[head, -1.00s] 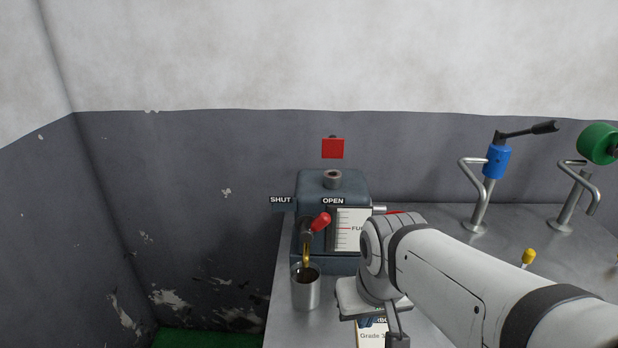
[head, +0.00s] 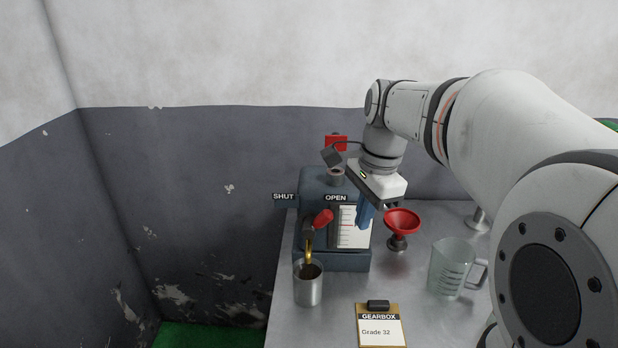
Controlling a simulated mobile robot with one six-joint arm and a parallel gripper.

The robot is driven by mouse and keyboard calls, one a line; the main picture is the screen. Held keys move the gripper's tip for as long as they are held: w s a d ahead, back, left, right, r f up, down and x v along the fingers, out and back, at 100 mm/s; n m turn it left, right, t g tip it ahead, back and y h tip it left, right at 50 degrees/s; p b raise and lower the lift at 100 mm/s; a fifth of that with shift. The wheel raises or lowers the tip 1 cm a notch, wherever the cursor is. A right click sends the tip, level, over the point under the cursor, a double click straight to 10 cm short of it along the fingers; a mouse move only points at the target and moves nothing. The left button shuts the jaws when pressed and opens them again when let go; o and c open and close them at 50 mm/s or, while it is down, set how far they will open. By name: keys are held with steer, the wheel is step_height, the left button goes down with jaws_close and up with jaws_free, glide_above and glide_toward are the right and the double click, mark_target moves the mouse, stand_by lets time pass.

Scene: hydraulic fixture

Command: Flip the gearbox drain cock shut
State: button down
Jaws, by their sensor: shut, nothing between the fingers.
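The gearbox (head: 324,183) is a blue-grey block on the metal bench. Its drain cock has a red lever (head: 323,217) tilted up and right, toward the OPEN label (head: 336,198) and away from the SHUT label (head: 284,197). Amber oil (head: 309,247) runs from the spout into a metal cup (head: 308,288) below. My gripper (head: 364,222) points down in front of the gearbox's right side, right of the lever and apart from it.
A red funnel (head: 402,222) on a stand is close to the right of my gripper. A clear measuring jug (head: 451,268) and a clipboard (head: 381,328) reading "Gearbox, Grade 32" are on the bench. A red square (head: 331,143) is behind the filler neck (head: 337,173). Left of the lever is open.

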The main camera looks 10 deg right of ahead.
mark_target(318, 220)
steer(key=w+d+r+m+y, duration=0.1)
steer(key=w+d+r+m, duration=0.1)
steer(key=w+m, duration=0.3)
steer(key=shift+w+d+r+m+g, duration=0.35)
steer(key=shift+r+m, duration=0.4)
steer(key=shift+m, duration=0.35)
steer(key=shift+s, duration=0.1)
steer(key=w+a+f, duration=0.1)
steer(key=a+f, duration=0.4)
steer(key=f, duration=0.3)
steer(key=shift+a, duration=0.1)
